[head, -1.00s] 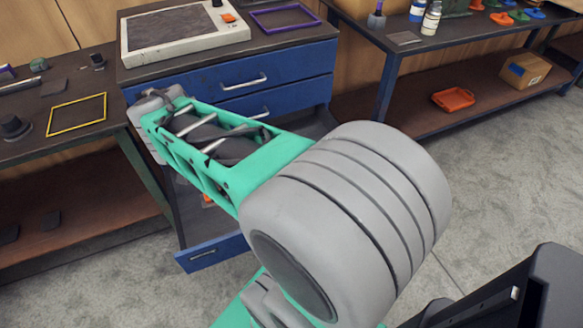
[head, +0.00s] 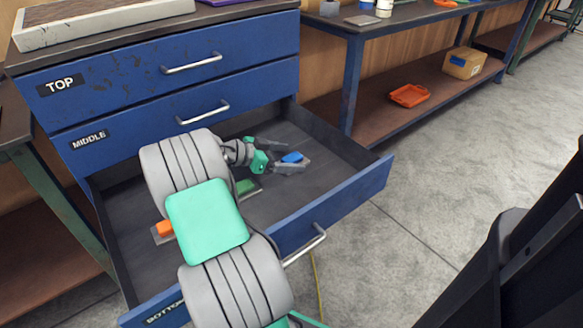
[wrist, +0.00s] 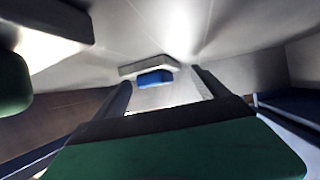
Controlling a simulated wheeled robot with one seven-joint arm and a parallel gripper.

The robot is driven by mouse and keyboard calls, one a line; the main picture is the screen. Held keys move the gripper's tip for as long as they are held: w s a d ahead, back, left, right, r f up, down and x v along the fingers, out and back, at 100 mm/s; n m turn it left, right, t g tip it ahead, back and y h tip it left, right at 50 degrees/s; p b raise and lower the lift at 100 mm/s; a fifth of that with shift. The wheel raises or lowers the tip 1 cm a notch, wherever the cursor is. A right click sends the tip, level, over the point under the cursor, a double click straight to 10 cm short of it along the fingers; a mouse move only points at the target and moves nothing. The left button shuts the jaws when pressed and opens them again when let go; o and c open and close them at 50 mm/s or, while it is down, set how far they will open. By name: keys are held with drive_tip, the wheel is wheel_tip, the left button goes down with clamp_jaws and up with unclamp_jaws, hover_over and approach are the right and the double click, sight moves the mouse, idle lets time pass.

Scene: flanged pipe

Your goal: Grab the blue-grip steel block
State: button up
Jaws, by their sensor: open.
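The blue-grip steel block (head: 292,157) lies on the floor of the open bottom drawer, near its back right. My gripper (head: 290,158) is open and reaches low into the drawer, its fingers pointing at the block. In the wrist view the blue grip (wrist: 155,77) and its steel plate (wrist: 130,70) show in the gap between the tips of my gripper (wrist: 162,80). The fingers look spread to either side of the block. I cannot tell whether either finger touches it.
A green-grip block (head: 246,187) lies close by my arm, and an orange-grip block (head: 164,229) lies further left in the drawer. The drawer front (head: 345,205) and the middle drawer (head: 200,112) above bound the space. The drawer's right end is clear.

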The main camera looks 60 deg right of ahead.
drive_tip(key=shift+s+d+f, duration=0.35)
drive_tip(key=shift+d, duration=0.2)
drive_tip(key=shift+c, duration=0.2)
drive_tip(key=shift+r, duration=0.1)
clamp_jaws()
